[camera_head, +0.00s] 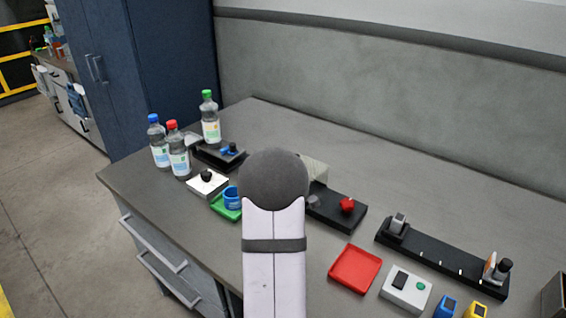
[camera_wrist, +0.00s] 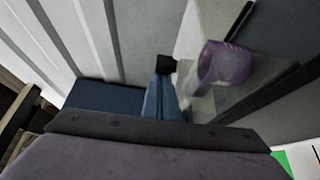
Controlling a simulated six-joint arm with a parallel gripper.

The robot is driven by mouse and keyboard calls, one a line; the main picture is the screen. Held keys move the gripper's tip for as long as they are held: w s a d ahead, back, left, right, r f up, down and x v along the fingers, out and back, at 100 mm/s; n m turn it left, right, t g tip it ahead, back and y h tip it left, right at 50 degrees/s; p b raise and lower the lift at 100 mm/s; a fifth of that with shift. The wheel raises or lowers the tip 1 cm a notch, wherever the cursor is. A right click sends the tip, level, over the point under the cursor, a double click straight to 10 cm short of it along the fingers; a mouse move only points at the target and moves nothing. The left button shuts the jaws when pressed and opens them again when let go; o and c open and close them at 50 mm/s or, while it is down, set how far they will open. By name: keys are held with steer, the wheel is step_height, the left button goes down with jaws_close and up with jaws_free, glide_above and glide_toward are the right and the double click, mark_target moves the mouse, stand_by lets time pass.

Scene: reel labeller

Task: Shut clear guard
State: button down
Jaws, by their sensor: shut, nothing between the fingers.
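The clear guard (camera_head: 316,168) shows in the head view as a pale see-through panel, partly hidden behind my arm. It stands raised at the left end of a black base (camera_head: 335,212) with a red knob (camera_head: 347,205). In the wrist view a translucent panel (camera_wrist: 215,102), apparently the guard, is right of my gripper, with a purplish round part (camera_wrist: 226,62) near it. My gripper (camera_wrist: 165,66) is shut and empty, its dark tip close to the panel's left edge. Whether they touch cannot be told. My arm hides the gripper in the head view.
Left of my arm are several bottles (camera_head: 179,153), a white box with a black knob (camera_head: 207,183) and a blue ring on a green tray (camera_head: 226,206). To the right are a red tray (camera_head: 355,268), a grey switch box (camera_head: 407,287) and a long black rail (camera_head: 440,261). The back right bench is clear.

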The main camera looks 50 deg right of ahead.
steer(key=shift+s+d+f, duration=0.1)
steer(key=shift+s+d, duration=0.05)
steer(key=shift+s, duration=0.05)
steer(key=w+a, duration=0.1)
steer(key=w, duration=0.4)
steer(key=b+v, duration=0.2)
steer(key=v, duration=0.8)
steer(key=shift+s, duration=0.3)
steer(key=w+a+f+y+p, duration=0.2)
steer(key=a+y, duration=0.2)
steer(key=a, duration=0.3)
steer(key=w+a+f+m+y+p, duration=0.1)
steer(key=a+y, duration=0.3)
steer(key=a, duration=0.4)
steer(key=w+a+f+m+y+p, duration=0.1)
steer(key=w+a+f+y+p, duration=0.1)
steer(key=a, duration=0.6)
steer(key=shift+w+a+f+g+y+p, duration=0.1)
steer(key=shift+w+f+g+y+p, duration=0.4)
steer(key=shift+w+y, duration=0.4)
steer(key=s+a+r+m+g+y+p, duration=0.1)
steer(key=s+a+m+g+y+p, duration=0.55)
steer(key=s+a, duration=1.05)
step_height(320, 180, down, 10)
steer(key=d+n+g+h+b, duration=0.1)
steer(key=n+h+b, duration=0.1)
steer(key=b, duration=1)
steer(key=shift+s+d+g+h, duration=0.2)
steer(key=shift+s+g+h, duration=0.15)
steer(key=shift+h, duration=0.1)
